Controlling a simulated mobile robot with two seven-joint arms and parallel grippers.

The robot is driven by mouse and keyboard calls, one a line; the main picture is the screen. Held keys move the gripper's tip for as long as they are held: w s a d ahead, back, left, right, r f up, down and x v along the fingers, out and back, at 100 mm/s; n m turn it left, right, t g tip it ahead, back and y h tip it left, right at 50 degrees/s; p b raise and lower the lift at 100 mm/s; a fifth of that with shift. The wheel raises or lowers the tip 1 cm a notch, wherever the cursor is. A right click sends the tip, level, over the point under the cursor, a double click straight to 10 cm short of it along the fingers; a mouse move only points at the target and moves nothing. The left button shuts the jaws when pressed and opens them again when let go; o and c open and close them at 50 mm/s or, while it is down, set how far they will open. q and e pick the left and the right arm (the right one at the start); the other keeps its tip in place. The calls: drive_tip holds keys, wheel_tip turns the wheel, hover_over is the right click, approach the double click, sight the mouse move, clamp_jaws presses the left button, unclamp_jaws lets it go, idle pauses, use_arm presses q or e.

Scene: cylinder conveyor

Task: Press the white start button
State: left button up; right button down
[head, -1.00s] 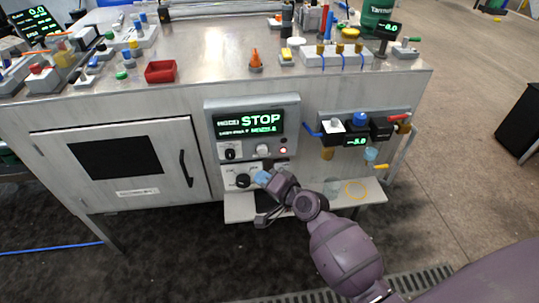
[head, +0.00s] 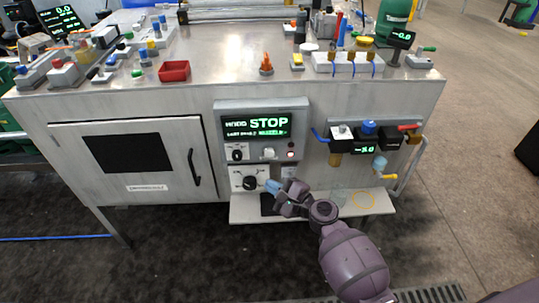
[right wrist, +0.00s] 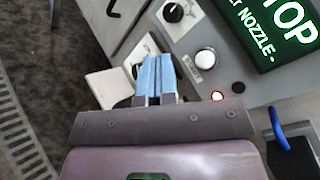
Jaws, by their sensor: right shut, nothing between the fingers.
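The white button (head: 269,154) is a round cap on the grey control panel (head: 217,128), below the screen that reads STOP. It also shows in the right wrist view (right wrist: 205,60), with a small label beside it. My right gripper (head: 272,187) has blue fingertips, is shut and empty, and is below the button in the head view. In the right wrist view the fingertips (right wrist: 157,64) lie side by side, left of the button and apart from it. My left gripper is not in view.
A black knob (head: 237,153) is left of the button and a red light (head: 291,154) is right of it. Another black knob (head: 250,183) is on the lower panel. A shelf (head: 240,213) juts out below. A valve block (head: 372,143) stands out to the right.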

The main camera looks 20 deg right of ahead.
sight(269, 153)
drive_tip(key=shift+w, duration=0.1)
drive_tip(key=w+d+b, duration=0.2)
drive_tip(key=w, duration=0.6)
drive_tip(key=shift+w+d, duration=0.15)
drive_tip(key=shift+d, duration=0.1)
idle(0.9)
drive_tip(key=shift+w+f, duration=0.1)
drive_tip(key=shift+w, duration=0.1)
idle(1.1)
drive_tip(key=shift+w+d, duration=0.1)
drive_tip(key=shift+w, duration=0.1)
